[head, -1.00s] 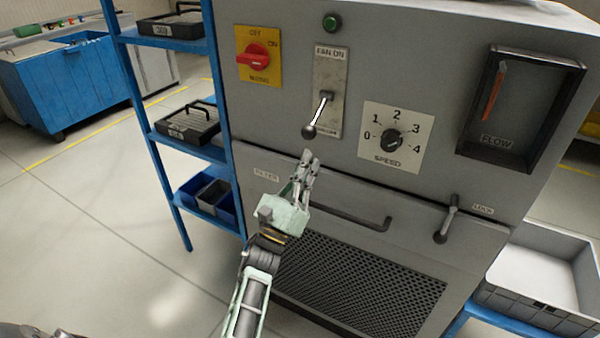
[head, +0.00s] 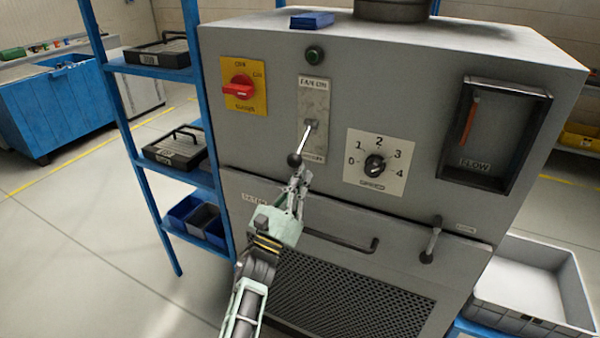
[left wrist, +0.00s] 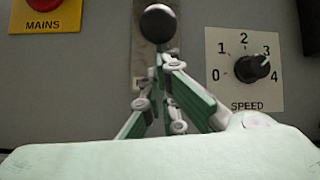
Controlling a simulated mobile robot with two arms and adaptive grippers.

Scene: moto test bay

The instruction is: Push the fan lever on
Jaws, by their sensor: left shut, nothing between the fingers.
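The fan lever (head: 303,146) is a metal rod with a dark ball knob (head: 294,160), on a worn plate (head: 313,100) labelled FAN ON at the top. The rod slants down, with the knob near the plate's lower end. My left gripper (head: 301,173) is shut and empty, its fingertips just below the knob. In the left wrist view the knob (left wrist: 158,23) stands just above the closed fingertips (left wrist: 166,56). I cannot tell whether they touch. My right gripper is not in view.
A red mains switch (head: 238,91) on a yellow plate is left of the lever. A speed dial (head: 375,165) is to its right. A drawer handle (head: 340,241) and a lock lever (head: 432,240) are lower down. A blue shelf rack (head: 110,85) stands at the left.

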